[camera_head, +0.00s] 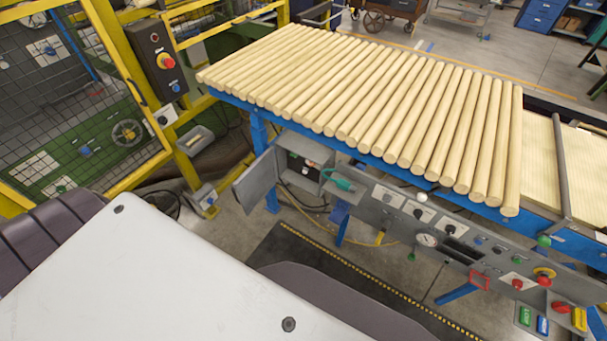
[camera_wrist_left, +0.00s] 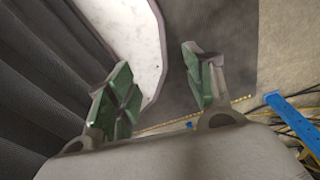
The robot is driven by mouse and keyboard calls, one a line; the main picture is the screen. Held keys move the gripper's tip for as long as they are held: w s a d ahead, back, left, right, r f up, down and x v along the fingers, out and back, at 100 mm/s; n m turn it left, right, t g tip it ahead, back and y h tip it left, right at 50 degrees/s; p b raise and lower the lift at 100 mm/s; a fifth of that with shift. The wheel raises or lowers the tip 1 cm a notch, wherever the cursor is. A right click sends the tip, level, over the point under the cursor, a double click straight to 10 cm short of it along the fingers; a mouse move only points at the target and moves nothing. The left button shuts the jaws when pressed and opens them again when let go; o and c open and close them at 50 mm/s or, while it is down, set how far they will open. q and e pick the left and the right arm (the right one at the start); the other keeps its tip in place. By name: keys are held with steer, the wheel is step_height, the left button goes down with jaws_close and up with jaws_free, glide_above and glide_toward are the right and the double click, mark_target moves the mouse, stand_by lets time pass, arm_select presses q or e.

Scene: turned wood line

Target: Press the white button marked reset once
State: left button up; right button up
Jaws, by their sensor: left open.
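A grey control panel (camera_head: 385,222) runs along the front of the blue roller table, with several buttons, switches and a gauge. A small white round part (camera_head: 421,196) shows at its upper edge. I cannot read its marking, so I cannot tell whether it is the reset button. A separate dark control box (camera_head: 150,50) stands at upper left with a red stop knob and small buttons. My left gripper (camera_wrist_left: 155,85) is open and empty in the left wrist view, its green-padded fingers apart above the floor. No gripper shows in the head view.
Pale wooden rods (camera_head: 370,95) lie side by side on the blue-framed table. A small open grey cabinet (camera_head: 260,180) hangs left of the panel. A yellow-framed mesh fence (camera_head: 125,55) stands at left. A dark mat (camera_head: 340,290) with a yellow edge covers floor before the panel.

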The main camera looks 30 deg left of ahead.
arm_select(q)
jaws_close()
stand_by(1.3)
